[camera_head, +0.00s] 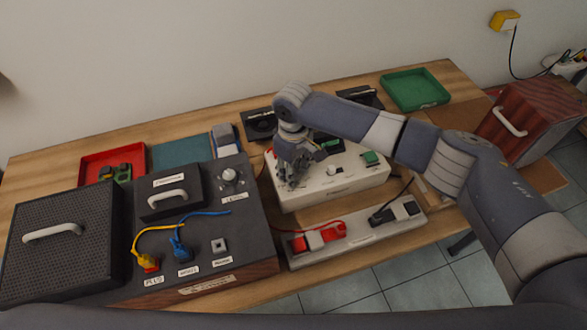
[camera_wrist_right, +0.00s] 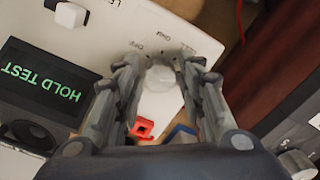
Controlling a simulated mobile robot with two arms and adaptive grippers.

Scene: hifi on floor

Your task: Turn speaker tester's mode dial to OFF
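The speaker tester is a white box (camera_head: 335,190) in the middle of the table, and its white top also shows in the right wrist view (camera_wrist_right: 85,25). In that view its pale round mode dial (camera_wrist_right: 160,78) lies between my right gripper's fingers, with small marks around it, one reading like OFF. Its dark display (camera_wrist_right: 40,82) shows green HOLD TEST text. My right gripper (camera_head: 293,178) points down over the tester's left end. Its fingers (camera_wrist_right: 160,85) are apart, one each side of the dial; contact is not clear. My left gripper is not in view.
A dark amplifier-like box (camera_head: 250,215) with yellow and blue cables stands left of the tester. A white power strip (camera_head: 370,235) lies in front. A red tray (camera_head: 90,165) and green tray (camera_head: 415,90) sit farther back. A wooden speaker box (camera_head: 540,105) stands right.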

